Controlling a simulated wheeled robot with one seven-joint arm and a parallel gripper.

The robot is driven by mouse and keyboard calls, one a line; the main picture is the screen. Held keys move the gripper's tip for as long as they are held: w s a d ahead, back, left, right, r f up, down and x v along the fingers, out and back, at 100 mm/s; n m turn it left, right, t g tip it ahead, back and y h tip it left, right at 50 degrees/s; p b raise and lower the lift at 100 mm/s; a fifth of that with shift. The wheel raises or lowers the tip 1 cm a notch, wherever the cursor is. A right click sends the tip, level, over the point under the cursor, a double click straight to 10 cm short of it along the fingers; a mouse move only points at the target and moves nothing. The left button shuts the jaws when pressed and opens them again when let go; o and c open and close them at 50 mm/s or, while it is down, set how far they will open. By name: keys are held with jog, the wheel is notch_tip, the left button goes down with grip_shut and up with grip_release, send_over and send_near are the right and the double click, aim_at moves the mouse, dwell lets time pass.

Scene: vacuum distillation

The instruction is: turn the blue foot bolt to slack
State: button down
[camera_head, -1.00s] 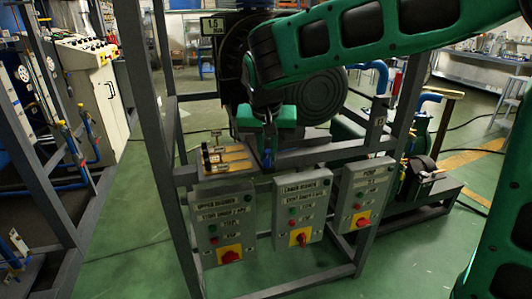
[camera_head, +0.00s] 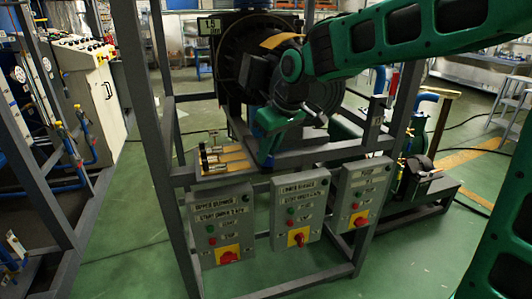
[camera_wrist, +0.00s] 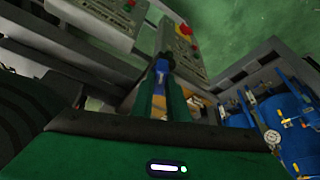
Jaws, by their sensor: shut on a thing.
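The blue foot bolt (camera_wrist: 161,68) shows in the wrist view as a small blue piece between the tips of my green fingers. My gripper (camera_wrist: 163,84) is shut on it; the exact contact is dark and hard to make out. In the head view my gripper (camera_head: 266,155) points down at the grey frame's crossbar, just right of a wooden-coloured block with small fittings. The gripper and wrist hide the bolt there, so its turn angle cannot be read.
Three grey control boxes with red knobs hang below the crossbar, among them the lower burner box (camera_head: 299,210). Frame posts (camera_head: 150,110) stand left and right of my arm. A large dark round vessel (camera_head: 245,60) is close behind my wrist. Green floor is open in front.

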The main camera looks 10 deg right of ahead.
jog(key=shift+w+d+r+n, duration=0.15)
jog(key=shift+w+n, duration=0.05)
jog(key=shift+n, duration=0.3)
jog(key=c, duration=1.7)
grip_release()
jog(key=shift+s, duration=0.1)
jog(key=v, duration=1)
jog(key=shift+d+r, duration=0.2)
jog(key=shift+d, duration=0.05)
